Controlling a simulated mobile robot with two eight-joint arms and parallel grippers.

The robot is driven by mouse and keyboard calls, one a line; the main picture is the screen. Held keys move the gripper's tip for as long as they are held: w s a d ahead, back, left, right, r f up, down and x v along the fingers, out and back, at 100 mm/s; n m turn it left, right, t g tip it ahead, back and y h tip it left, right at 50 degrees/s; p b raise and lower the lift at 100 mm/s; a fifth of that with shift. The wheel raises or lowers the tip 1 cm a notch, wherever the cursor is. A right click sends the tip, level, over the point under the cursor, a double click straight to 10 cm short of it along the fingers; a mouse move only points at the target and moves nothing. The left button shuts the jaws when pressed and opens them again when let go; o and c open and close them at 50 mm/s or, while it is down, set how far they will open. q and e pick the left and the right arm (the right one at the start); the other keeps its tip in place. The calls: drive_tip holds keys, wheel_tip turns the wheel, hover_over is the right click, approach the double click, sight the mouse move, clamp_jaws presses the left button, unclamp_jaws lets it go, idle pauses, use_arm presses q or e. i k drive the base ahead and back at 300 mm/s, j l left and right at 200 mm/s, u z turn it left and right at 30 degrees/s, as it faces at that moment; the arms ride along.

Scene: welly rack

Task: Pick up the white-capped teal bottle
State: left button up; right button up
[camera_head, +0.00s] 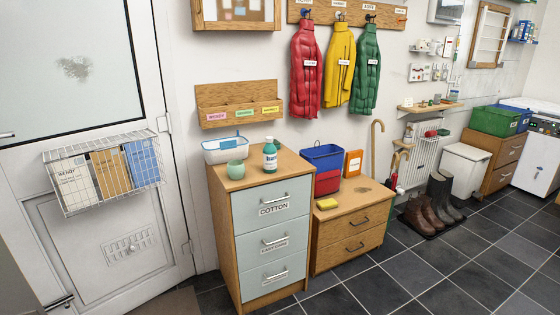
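The teal bottle (270,158) with a white cap stands upright on top of the tall drawer cabinet (247,182), near its middle. It has a white label facing the camera. A small green pot (236,170) stands to its left, close by. A white-and-blue basin (226,150) sits behind and to the left of it. Neither of my grippers is in view.
A blue-and-red bin (323,168), an orange box (353,164) and a yellow sponge (327,204) are on the lower cabinet to the right. A wire basket (105,172) hangs on the door at left. The tiled floor (440,270) at front right is clear.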

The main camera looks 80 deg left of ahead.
sight(270, 152)
drive_tip(key=u, duration=2.7)
